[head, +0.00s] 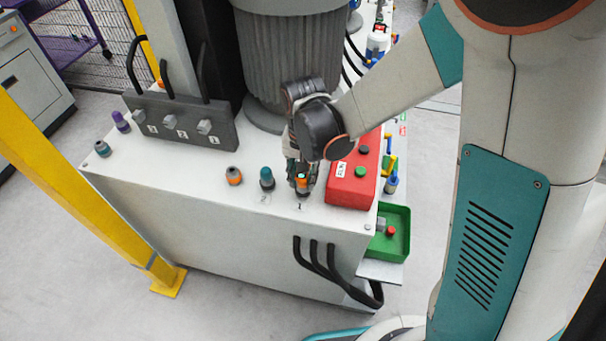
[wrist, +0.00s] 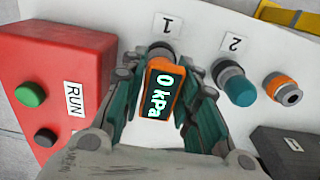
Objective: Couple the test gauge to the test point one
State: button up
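The test gauge (wrist: 160,92) is an orange block whose dark screen reads "0 kPa". In the wrist view it sits between the two teal fingers of my gripper (wrist: 164,76), which are closed against its sides. Test point one (wrist: 160,50) is a dark round fitting beside the label "1", right at the gauge's far end. I cannot tell whether they are joined or only touching. In the head view my gripper (head: 300,176) points down over the front of the white cabinet top, with the orange gauge (head: 302,183) low between its fingers.
Test point two (wrist: 234,84) has a teal cap, close right of my gripper in the wrist view. An orange-ringed fitting (wrist: 283,89) stands beyond it. The red RUN box (wrist: 55,80) is close on the other side. A green tray (head: 398,240) is beside the cabinet (head: 180,195).

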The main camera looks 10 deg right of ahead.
jog(key=shift+o, duration=0.8)
jog(key=shift+r, duration=0.1)
jog(key=shift+r, duration=3.65)
